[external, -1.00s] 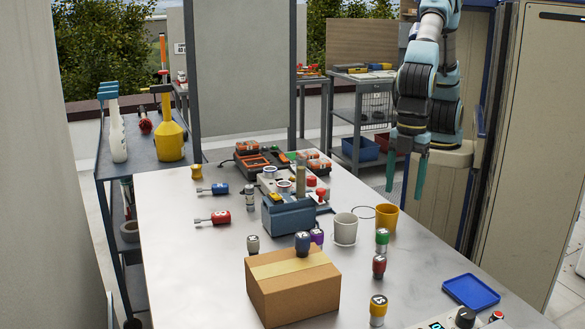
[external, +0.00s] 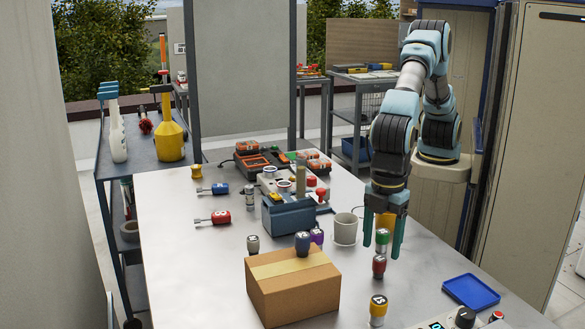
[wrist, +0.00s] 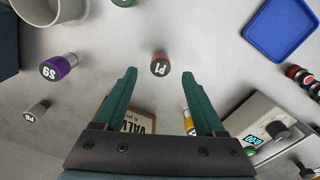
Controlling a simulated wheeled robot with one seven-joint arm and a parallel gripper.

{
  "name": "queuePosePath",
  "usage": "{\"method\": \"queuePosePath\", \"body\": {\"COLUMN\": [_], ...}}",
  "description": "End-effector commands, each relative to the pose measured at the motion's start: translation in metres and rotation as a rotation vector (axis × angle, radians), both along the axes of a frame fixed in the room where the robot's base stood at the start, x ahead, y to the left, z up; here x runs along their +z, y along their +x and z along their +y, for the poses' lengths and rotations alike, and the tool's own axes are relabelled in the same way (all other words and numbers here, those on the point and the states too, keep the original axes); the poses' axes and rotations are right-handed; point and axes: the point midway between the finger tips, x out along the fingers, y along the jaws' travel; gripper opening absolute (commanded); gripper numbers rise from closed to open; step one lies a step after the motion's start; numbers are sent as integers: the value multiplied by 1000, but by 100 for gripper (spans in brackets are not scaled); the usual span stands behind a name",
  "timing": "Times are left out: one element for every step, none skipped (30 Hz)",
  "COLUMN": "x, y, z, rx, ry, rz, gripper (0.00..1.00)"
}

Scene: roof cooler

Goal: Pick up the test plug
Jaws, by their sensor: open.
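No plug carries a readable "test" name, so I cannot tell which is the test plug. A red-topped plug (external: 379,266) stands upright on the table; in the wrist view its top reads P1 (wrist: 160,65). My gripper (external: 382,250) points down above the table, open and empty. In the wrist view the P1 plug shows between the fingertips (wrist: 159,73), with clear gaps either side. A green-topped plug (external: 382,238) stands just behind it. A yellow-topped plug (external: 377,308) is nearer the front.
A cardboard box (external: 291,295) stands to the left. A blue tray (external: 471,291) and an instrument with knobs (external: 450,320) lie to the right. The table's left side has free room.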

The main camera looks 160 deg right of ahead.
Motion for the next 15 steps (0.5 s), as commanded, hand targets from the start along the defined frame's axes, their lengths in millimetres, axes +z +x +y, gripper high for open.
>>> {"method": "queuePosePath", "body": {"x": [-4, -7, -13, -18, -22, -28, -33, -37, -42, -44, -46, -48, -49, -50, -50], "y": [0, -1, 0, 0, 0, 0, 0, 0, 0, 0, 0, 0, 1, 1, 1], "z": [0, 0, 0, 0, 0, 0, 0, 0, 0, 0, 0, 0, 0, 0, 0], "rx": [0, 0, 0, 0, 0, 0, 0, 0, 1, 1, 1, 1, 1, 1, 1], "ry": [0, 0, 1, 0, 0, 0, 1, 0, 0, 0, 0, -1, -1, -1, 0], "rz": [3, 4, 5, 6, 6, 5, 5, 4, 4, 3, 2, 1, 1, 1, 1], "gripper": [72, 72, 72, 72, 72, 72, 72, 72, 72, 72, 72, 72, 72, 72, 72]}}
